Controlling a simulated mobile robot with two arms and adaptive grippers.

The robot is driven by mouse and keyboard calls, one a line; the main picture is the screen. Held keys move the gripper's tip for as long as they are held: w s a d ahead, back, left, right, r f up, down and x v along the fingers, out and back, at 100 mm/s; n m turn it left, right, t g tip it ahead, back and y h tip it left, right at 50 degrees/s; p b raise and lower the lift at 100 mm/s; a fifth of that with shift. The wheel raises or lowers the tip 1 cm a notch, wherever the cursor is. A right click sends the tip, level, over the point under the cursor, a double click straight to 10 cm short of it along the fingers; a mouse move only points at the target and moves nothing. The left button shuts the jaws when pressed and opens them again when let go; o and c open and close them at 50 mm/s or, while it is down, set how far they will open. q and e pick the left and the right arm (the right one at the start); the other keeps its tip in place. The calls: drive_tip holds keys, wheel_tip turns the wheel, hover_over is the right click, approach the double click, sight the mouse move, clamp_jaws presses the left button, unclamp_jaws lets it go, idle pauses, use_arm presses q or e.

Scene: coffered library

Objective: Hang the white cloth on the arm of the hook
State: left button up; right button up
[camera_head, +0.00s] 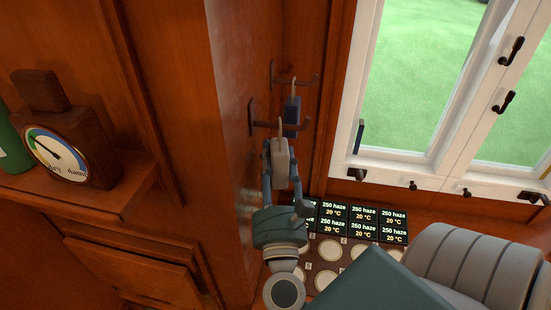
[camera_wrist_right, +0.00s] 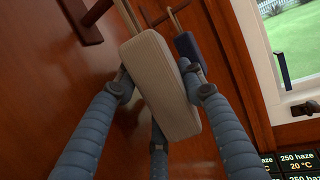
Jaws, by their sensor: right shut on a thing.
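The white cloth (camera_head: 281,165) is a pale, padded block with a loop at its top; it also shows large in the right wrist view (camera_wrist_right: 158,90). My right gripper (camera_head: 283,172) is shut on it, with fingers on both sides in the wrist view (camera_wrist_right: 160,84). The cloth's loop (camera_head: 281,132) is at the arm of the lower dark wooden hook (camera_head: 252,116) on the wall. I cannot tell whether the loop is around that arm or in front of it. The hook's plate also shows in the wrist view (camera_wrist_right: 79,20). My left gripper is not in view.
A dark blue cloth (camera_head: 291,116) hangs by its loop from the upper hook (camera_head: 300,80), close beyond the white one. A window (camera_head: 352,170) stands to the right. Below are several display panels (camera_head: 364,229) and round pale discs (camera_head: 329,251). A gauge (camera_head: 58,155) sits on a shelf at left.

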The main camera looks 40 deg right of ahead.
idle(0.4)
drive_tip(key=o, duration=1.2)
drive_tip(key=v, duration=1.2)
